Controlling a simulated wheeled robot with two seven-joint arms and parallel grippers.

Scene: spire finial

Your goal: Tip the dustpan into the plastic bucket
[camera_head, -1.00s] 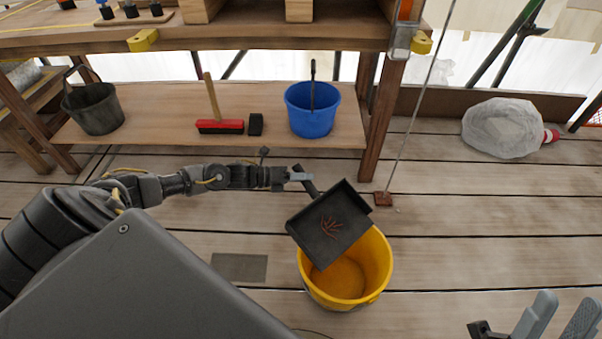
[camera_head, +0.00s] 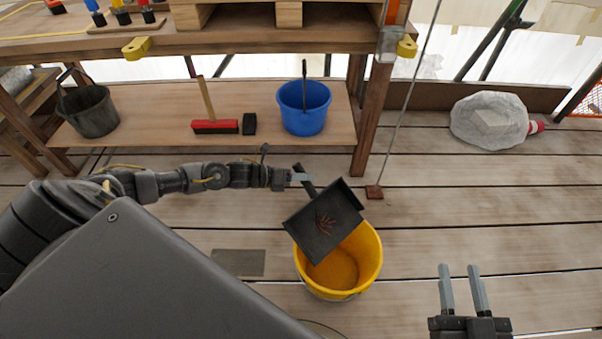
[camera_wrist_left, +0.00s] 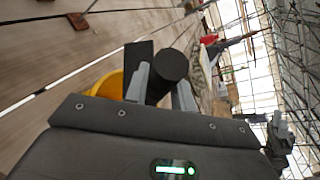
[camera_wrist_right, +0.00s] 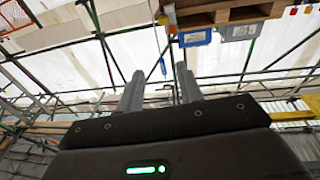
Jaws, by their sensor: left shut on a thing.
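The black dustpan (camera_head: 316,238) is held over the yellow plastic bucket (camera_head: 369,262), covering part of its mouth. Several thin reddish-brown scraps (camera_head: 325,222) lie in the pan. My left gripper (camera_head: 300,177) is shut on the dustpan's dark handle (camera_head: 304,183). In the left wrist view, the round handle end (camera_wrist_left: 170,66) sits between the fingers, with the yellow bucket (camera_wrist_left: 108,85) behind. My right gripper (camera_head: 462,289) is at the lower right, apart from the bucket. Its fingers are spread with nothing between them, as the right wrist view (camera_wrist_right: 160,92) also shows.
A blue bucket (camera_head: 304,118), a red brush (camera_head: 215,127) and a dark bucket (camera_head: 88,115) stand on the low shelf behind. A line hangs to a reddish block (camera_head: 374,192) on the floor. A filled white bag (camera_head: 488,121) lies at the back right. Floor right of the bucket is clear.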

